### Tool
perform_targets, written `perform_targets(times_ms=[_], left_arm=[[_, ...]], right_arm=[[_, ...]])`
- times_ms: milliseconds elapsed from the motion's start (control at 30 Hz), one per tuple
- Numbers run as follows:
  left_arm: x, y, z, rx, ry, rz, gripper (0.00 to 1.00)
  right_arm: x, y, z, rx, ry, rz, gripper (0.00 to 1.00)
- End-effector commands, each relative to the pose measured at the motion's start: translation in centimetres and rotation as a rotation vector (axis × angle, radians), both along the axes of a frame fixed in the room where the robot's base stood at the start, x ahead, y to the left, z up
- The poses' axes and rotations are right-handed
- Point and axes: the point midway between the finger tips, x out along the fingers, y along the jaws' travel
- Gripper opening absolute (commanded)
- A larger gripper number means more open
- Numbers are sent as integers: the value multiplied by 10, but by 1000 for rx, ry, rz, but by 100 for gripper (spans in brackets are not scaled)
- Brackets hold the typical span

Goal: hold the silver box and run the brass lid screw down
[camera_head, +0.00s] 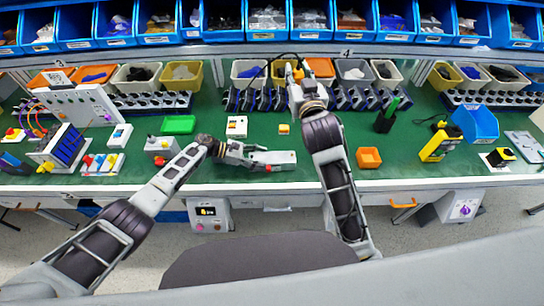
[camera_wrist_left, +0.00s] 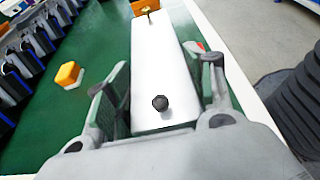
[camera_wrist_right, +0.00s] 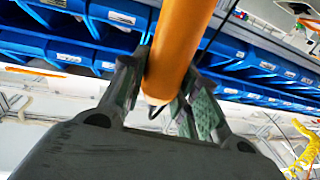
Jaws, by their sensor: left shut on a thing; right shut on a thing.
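The silver box (camera_head: 276,158) lies near the front of the green bench. It shows as a long pale block in the left wrist view (camera_wrist_left: 155,60), with a dark round knob (camera_wrist_left: 160,103) on its face. A small brass-coloured piece (camera_wrist_left: 148,10) stands at its far end; I cannot tell whether this is the lid screw. My left gripper (camera_head: 252,155) is shut on the box, one finger on each side. My right gripper (camera_head: 296,72) is shut on an orange cylindrical tool (camera_wrist_right: 182,45), raised near the back bins and apart from the box.
Blue bins (camera_head: 270,22) line the back.

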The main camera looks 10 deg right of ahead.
Motion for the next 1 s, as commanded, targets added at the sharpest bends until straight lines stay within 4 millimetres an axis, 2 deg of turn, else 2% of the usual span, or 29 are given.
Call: perform_targets(times_ms=[467, 633, 833, 1000], left_arm=[[-1, 1, -2, 4, 1, -1, 10], [-1, 1, -3, 4, 1, -1, 10], [-1, 1, -3, 5, 1, -1, 10], [-1, 1, -3, 5, 1, -1, 10]], right_arm=[[0, 0, 1, 0, -3, 0, 0], [-1, 0, -4, 1, -2, 0, 0], [-6, 0, -22, 1, 1, -1, 0], [-12, -3, -47, 1, 2, -10, 0]])
